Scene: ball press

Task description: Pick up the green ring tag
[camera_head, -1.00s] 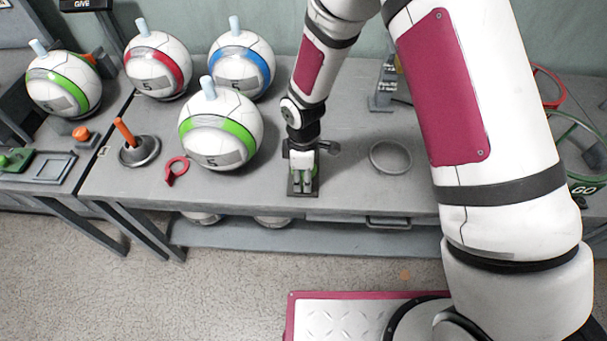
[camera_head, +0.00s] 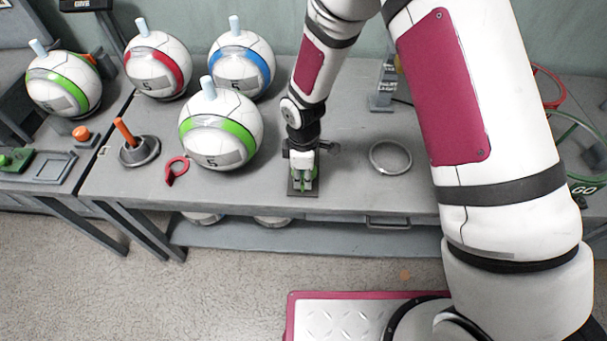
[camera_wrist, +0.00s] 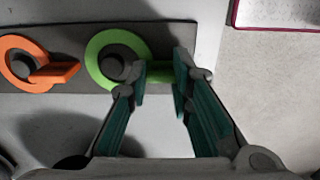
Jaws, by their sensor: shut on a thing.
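The green ring tag (camera_wrist: 104,52) lies around a dark peg on a dark plate in the wrist view. Its tab points right, between my fingertips. My gripper (camera_wrist: 161,76) is shut on that tab. In the head view my gripper (camera_head: 303,186) is down at the plate (camera_head: 296,193) near the table's front edge. There the gripper hides most of the tag.
An orange ring tag (camera_wrist: 22,62) sits left of the green one in the wrist view. In the head view, a green-banded ball (camera_head: 221,131) and a red ring tag (camera_head: 176,169) are left of my gripper. A grey ring (camera_head: 390,157) lies to the right.

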